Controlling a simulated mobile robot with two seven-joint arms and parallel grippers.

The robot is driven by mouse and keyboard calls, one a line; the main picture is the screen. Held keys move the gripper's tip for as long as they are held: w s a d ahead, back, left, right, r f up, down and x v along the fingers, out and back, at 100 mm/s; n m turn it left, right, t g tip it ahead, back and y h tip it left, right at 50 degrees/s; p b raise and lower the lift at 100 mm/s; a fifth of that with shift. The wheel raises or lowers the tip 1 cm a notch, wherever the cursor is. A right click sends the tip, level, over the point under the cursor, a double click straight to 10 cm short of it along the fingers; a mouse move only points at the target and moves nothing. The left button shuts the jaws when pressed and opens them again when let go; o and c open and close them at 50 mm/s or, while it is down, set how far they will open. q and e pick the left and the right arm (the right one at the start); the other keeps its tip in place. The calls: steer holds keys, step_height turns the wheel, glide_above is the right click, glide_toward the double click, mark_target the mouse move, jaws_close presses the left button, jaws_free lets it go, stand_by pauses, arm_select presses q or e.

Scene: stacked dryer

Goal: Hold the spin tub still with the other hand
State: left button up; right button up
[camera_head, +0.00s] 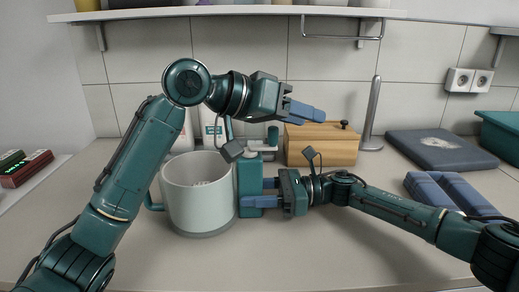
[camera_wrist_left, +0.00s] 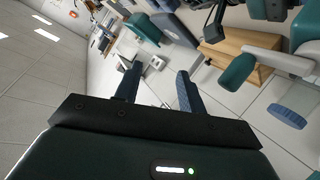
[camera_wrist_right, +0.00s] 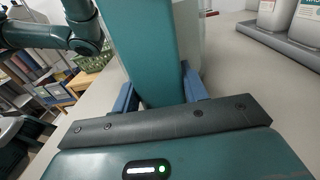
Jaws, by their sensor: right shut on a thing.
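The pale spin tub (camera_head: 200,205), a round open-topped vessel with a teal handle on its left side, stands upright on the counter. A teal post (camera_head: 248,180) stands right beside it, with a small crank with a teal knob (camera_head: 273,135) near its top. My right gripper (camera_head: 262,193) is shut on the teal post, which also fills the space between its fingers in the right wrist view (camera_wrist_right: 140,45). My left gripper (camera_head: 318,115) is raised above and right of the tub, apart from it; its fingers are spread and empty in the left wrist view (camera_wrist_left: 158,70).
A wooden box (camera_head: 322,147) and a metal upright (camera_head: 372,112) stand behind my grippers. To the right are a dark slab (camera_head: 440,150), blue folded pieces (camera_head: 450,192) and a teal bin (camera_head: 503,135). White bottles stand behind the tub. A shelf (camera_head: 230,11) hangs above. The front counter is clear.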

mark_target(269, 132)
arm_select(q)
steer(key=w+a+r+m+t, duration=0.1)
steer(key=w+a+r+m, duration=0.1)
steer(key=a, duration=0.1)
steer(key=w+a+r+t+y, duration=0.1)
steer(key=r, duration=0.1)
steer(key=shift+w+a+r+m+t, duration=0.1)
steer(key=shift+w+a+m+t, duration=0.1)
steer(key=shift+a+m+t, duration=0.15)
steer(key=shift+f, duration=4.45)
steer(key=c, duration=0.7)
steer(key=w+a, duration=0.4)
steer(key=a, duration=0.1)
steer(key=shift+w+a, duration=0.15)
steer(key=shift+a, duration=0.15)
